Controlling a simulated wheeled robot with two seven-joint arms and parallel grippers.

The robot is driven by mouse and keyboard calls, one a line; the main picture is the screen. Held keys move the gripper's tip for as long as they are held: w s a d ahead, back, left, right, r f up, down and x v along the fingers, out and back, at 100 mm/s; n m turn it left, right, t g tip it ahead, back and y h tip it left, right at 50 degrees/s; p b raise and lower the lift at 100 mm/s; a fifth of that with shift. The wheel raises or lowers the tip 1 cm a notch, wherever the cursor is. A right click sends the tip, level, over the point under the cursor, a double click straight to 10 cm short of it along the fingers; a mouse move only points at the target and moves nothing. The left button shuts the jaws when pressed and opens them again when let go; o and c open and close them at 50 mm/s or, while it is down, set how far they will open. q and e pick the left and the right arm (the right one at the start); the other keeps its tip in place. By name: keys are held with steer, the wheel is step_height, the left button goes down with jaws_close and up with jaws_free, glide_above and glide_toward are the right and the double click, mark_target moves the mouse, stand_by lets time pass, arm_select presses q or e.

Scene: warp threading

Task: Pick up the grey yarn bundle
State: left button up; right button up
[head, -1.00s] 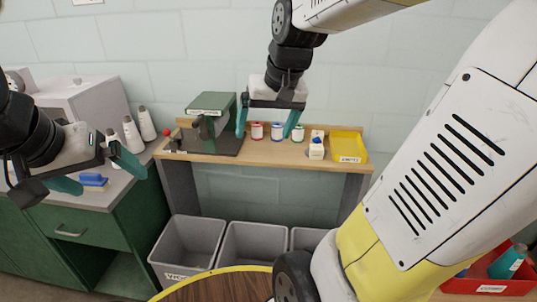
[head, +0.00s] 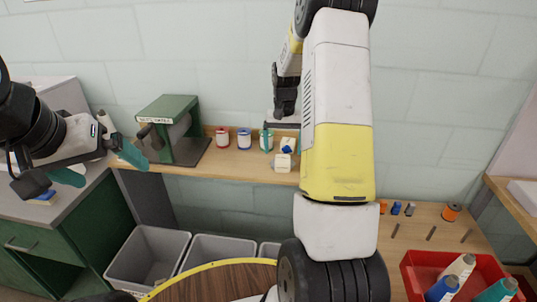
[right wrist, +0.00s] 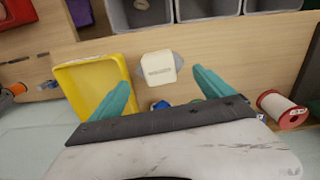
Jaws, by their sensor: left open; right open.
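A small bundle with a pale label and grey ends, which I take as the grey yarn bundle (right wrist: 160,68), lies on the wooden bench in the right wrist view. In the head view it shows as a pale block (head: 283,163) near the bench's front edge. My right gripper (right wrist: 163,88) is open and empty, one teal finger to each side; the bundle lies just beyond the fingertips, roughly centred between them. My left gripper (head: 103,164) is open and empty at the far left.
A red-and-white spool (right wrist: 283,110) lies to the right. Several grey bins (head: 147,258) stand below the bench. A green machine (head: 168,108) and a red tray (head: 410,277) flank the area.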

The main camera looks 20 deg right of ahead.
mark_target(283, 158)
steer(key=f, duration=0.5)
steer(key=shift+s, duration=0.2)
steer(key=c, duration=1.1)
steer(key=shift+r, duration=0.1)
